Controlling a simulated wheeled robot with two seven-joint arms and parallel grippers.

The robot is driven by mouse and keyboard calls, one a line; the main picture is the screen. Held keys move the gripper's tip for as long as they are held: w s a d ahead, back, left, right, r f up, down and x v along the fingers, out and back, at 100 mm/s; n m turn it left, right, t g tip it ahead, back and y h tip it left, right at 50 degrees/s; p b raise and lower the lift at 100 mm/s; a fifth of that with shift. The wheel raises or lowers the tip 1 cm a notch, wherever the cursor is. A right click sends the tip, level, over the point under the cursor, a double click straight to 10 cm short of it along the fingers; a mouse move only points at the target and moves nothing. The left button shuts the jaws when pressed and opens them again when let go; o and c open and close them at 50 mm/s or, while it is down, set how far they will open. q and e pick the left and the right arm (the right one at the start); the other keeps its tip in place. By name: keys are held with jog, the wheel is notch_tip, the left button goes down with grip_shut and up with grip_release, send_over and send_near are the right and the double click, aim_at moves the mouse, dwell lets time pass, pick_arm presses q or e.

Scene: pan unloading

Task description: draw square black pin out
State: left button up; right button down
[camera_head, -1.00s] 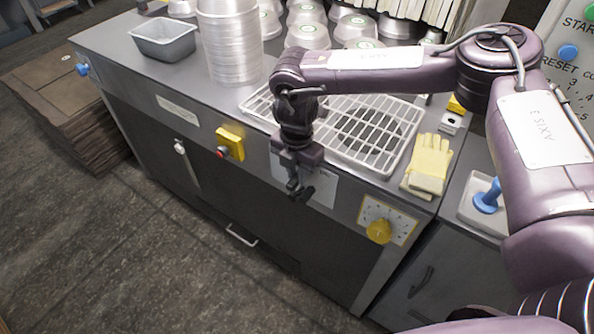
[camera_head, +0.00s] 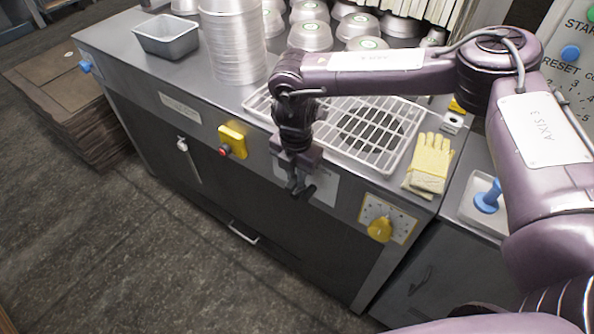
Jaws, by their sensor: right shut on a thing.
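My right gripper (camera_head: 299,188) hangs in front of the upper front panel of the steel counter (camera_head: 340,218), pointing down. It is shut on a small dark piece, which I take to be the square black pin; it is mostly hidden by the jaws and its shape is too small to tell. I cannot tell whether the pin is still seated in the panel. A pale label plate (camera_head: 325,190) lies just behind the gripper. My left gripper is out of view.
A yellow switch box (camera_head: 232,141) with a red button and a yellow knob (camera_head: 380,229) stick out of the front. A wire rack (camera_head: 398,158), gloves (camera_head: 430,162), stacked pans (camera_head: 232,45) and a grey loaf tin (camera_head: 167,38) are on top. The floor in front is clear.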

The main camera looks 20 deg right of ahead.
jog(key=shift+s+a, duration=0.15)
jog(key=shift+a, duration=0.05)
jog(key=shift+s+a+p, duration=0.7)
jog(key=shift+s+a, duration=0.3)
jog(key=shift+a, duration=0.3)
notch_tip(320, 180, up, 7)
jog(key=p, duration=0.6)
send_over(287, 185)
jog(key=s, duration=0.1)
jog(key=shift+a, duration=0.15)
dwell(1.1)
